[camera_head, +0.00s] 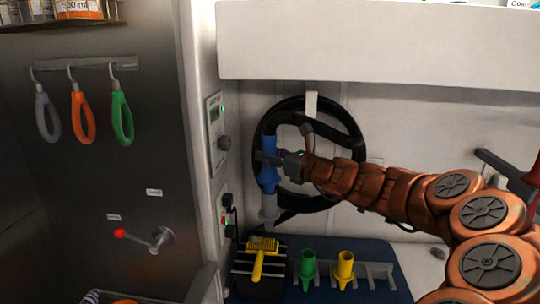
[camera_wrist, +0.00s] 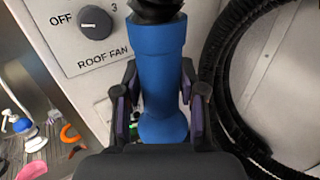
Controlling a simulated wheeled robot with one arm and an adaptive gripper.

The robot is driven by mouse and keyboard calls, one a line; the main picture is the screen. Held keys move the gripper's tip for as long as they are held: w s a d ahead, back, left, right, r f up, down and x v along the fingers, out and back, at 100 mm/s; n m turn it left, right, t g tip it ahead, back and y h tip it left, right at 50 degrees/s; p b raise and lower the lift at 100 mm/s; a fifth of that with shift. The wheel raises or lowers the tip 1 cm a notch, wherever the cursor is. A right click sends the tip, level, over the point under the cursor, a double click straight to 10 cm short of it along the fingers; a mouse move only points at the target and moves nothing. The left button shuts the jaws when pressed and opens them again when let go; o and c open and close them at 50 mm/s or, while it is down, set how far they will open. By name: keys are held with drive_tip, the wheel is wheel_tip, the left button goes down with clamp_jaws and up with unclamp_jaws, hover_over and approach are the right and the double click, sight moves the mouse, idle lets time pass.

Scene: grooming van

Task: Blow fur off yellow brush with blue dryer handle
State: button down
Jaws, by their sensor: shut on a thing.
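The blue dryer handle (camera_head: 268,165) is upright in front of a coiled black hose on the back wall. My gripper (camera_head: 272,160) is shut on it, and the wrist view shows the blue handle (camera_wrist: 160,75) between the two fingers (camera_wrist: 160,100). A grey nozzle (camera_head: 269,212) points down from the handle's lower end. The yellow brush (camera_head: 258,258) lies on a dark striped box below the nozzle, bristles toward the back. A pale tuft at its far end may be fur, but it is too small to be sure.
Green (camera_head: 307,268) and yellow (camera_head: 344,268) nozzles stand in a grey rack (camera_head: 375,270) on a blue mat, right of the brush. A roof fan panel (camera_head: 217,135) is on the wall to the left. A red-tipped lever (camera_head: 150,238) and hanging loops (camera_head: 82,115) are further left.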

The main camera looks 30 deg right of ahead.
drive_tip(key=shift+r, duration=0.1)
idle(0.3)
drive_tip(key=shift+w+d+p, duration=0.6)
drive_tip(key=shift+d, duration=0.05)
drive_tip(key=shift+w, duration=0.1)
idle(1.5)
drive_tip(key=shift+w+d+p, duration=0.3)
drive_tip(key=shift+p, duration=0.15)
drive_tip(key=shift+w+d, duration=0.2)
idle(1.2)
drive_tip(key=shift+w+a, duration=1.65)
drive_tip(key=shift+a, duration=0.2)
